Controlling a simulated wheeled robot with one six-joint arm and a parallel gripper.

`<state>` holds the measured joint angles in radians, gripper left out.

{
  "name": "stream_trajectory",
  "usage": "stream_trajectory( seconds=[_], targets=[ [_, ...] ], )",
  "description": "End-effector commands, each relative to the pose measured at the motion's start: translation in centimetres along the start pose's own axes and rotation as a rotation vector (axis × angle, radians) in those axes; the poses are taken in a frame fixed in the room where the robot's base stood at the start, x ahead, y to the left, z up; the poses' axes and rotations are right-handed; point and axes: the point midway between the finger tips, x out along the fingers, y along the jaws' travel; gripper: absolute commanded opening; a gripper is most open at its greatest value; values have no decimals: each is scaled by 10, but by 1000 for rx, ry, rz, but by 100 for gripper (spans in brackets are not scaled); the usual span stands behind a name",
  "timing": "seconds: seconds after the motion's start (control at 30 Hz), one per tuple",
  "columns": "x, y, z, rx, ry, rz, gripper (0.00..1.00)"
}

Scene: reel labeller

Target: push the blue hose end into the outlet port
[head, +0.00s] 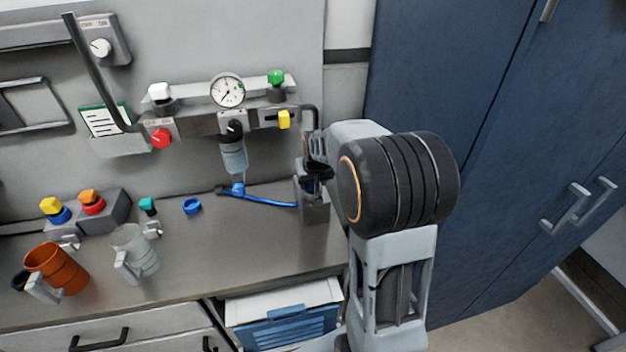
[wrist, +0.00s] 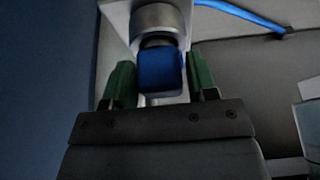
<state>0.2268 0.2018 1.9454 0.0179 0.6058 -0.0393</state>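My gripper (head: 318,172) is at the grey upright block (head: 315,212) on the right end of the counter. In the wrist view its green-padded fingers (wrist: 160,82) stand close on both sides of a blue piece (wrist: 160,70), apparently the hose end. This piece lines up with a round metal fitting (wrist: 160,20), with a dark collar between them. I cannot tell how deep it sits or whether this fitting is the outlet port. A thin blue hose (head: 262,199) lies on the counter, running left from the block; it also shows in the wrist view (wrist: 240,13).
The regulator with a gauge (head: 228,90) and clear bowl (head: 233,155) is on the back panel, left of my arm. A blue ring (head: 192,206), a clear mug (head: 135,250) and an orange mug (head: 58,268) stand further left. A blue cabinet (head: 480,150) is close on the right.

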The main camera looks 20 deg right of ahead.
Motion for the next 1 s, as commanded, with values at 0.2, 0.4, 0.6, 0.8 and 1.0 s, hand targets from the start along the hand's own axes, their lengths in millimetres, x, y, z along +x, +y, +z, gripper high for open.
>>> stream_trajectory(
  seconds=[0.2,0.4,0.6,0.8,1.0],
  targets=[
    [-1,0,-1,0,2,0,72],
    [-1,0,-1,0,2,0,72],
    [-17,0,-2,0,6,0,72],
    [-57,0,-1,0,9,0,72],
    [-96,0,-1,0,7,0,72]
  ],
)
